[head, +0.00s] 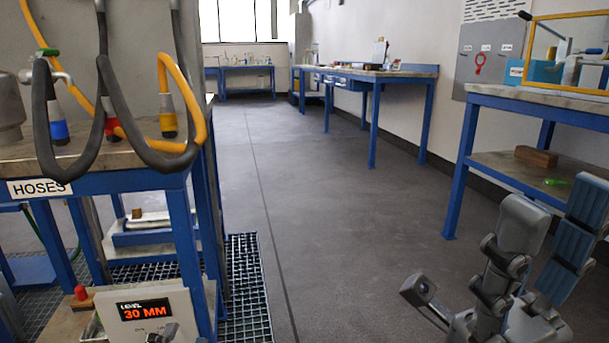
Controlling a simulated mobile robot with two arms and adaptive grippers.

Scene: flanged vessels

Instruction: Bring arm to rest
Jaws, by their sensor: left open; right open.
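My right gripper (478,256) is at the lower right. Its grey jointed fingers are spread apart, with nothing between them. It is over the floor, in front of the right-hand workbench (560,100). My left gripper (163,334) shows only as a small dark grey tip at the bottom edge, in front of the white level display box (170,317) reading 30 MM. Most of it is cut off by the frame, and I see nothing held there.
A blue-framed hose bench (110,160) with hanging black and yellow hoses stands close on the left, beside a floor grating (245,290). More blue benches (370,75) stand at the back. The grey floor (320,200) in the middle is clear.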

